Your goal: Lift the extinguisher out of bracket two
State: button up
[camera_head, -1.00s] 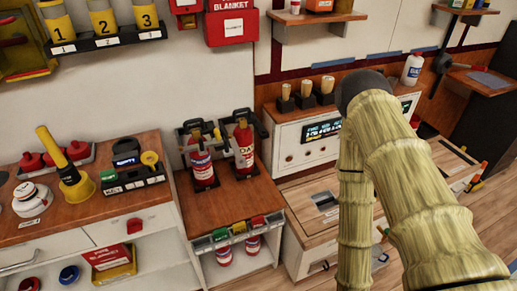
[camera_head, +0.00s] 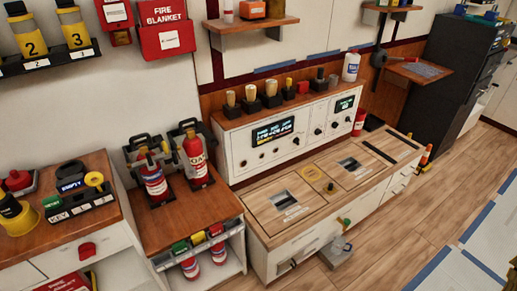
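Two red extinguishers stand upright side by side on a wooden-topped cabinet (camera_head: 190,213), against the wall. The left extinguisher (camera_head: 153,180) has a white and blue label. The right extinguisher (camera_head: 194,157) has a white label with dark letters. Each sits in a dark bracket with a black frame around its top. I cannot read any bracket number, so I cannot tell which is bracket two. My gripper is not in view.
More red cylinders (camera_head: 190,267) stand on the shelf below, under small coloured bins (camera_head: 197,239). A white control panel (camera_head: 283,138) and low wooden-topped cabinet (camera_head: 275,205) stand to the right. A grey object (camera_head: 336,252) is by the cabinet's front. Wooden floor (camera_head: 430,205) lies open at right.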

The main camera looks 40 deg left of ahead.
aim_at(192, 144)
jog(key=z, duration=1.55)
jog(key=k, duration=1.5)
jog(key=u, duration=2.3)
